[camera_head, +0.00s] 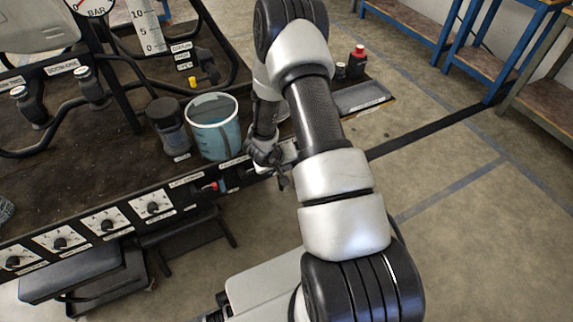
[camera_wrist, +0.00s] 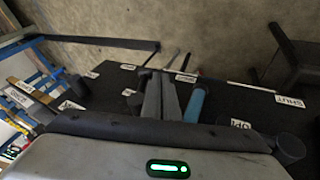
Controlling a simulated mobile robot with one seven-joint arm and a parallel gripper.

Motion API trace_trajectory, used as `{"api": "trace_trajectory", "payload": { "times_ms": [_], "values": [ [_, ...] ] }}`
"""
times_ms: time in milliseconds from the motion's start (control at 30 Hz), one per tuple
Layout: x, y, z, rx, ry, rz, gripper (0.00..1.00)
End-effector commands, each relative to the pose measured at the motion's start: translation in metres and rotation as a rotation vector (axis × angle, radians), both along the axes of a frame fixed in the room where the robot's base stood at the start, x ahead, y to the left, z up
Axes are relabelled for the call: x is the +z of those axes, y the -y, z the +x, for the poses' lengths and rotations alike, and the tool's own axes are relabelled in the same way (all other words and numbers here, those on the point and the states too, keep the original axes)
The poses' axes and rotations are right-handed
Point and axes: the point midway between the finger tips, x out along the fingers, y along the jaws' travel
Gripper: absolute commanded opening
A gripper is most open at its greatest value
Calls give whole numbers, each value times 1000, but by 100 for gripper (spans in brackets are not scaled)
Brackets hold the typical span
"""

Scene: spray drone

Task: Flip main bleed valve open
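The front panel of the bench carries small handles and white labels. In the head view a red and blue handle (camera_head: 218,185) sits on this panel, left of my gripper (camera_head: 277,170). Which handle is the main bleed valve I cannot read. In the wrist view a blue handle (camera_wrist: 195,104) lies just right of my gripper's grey fingers (camera_wrist: 163,92), with no clear grip on it. The fingers look closed side by side, with nothing visible between them. An OPEN label (camera_wrist: 240,124) and a SHUT label (camera_wrist: 288,101) show to the right.
A blue bucket (camera_head: 214,127) and a dark jar (camera_head: 168,128) stand on the bench behind the panel. Several dials (camera_head: 108,219) line the panel to the left.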

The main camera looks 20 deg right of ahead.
Motion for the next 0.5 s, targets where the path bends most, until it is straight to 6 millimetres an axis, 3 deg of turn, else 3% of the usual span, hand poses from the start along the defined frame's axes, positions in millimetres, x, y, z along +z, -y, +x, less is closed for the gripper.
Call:
{"api": "trace_trajectory", "payload": {
  "times_ms": [500],
  "values": [
    [-5,13,-1,-6,-1,-6,0]
  ]
}}
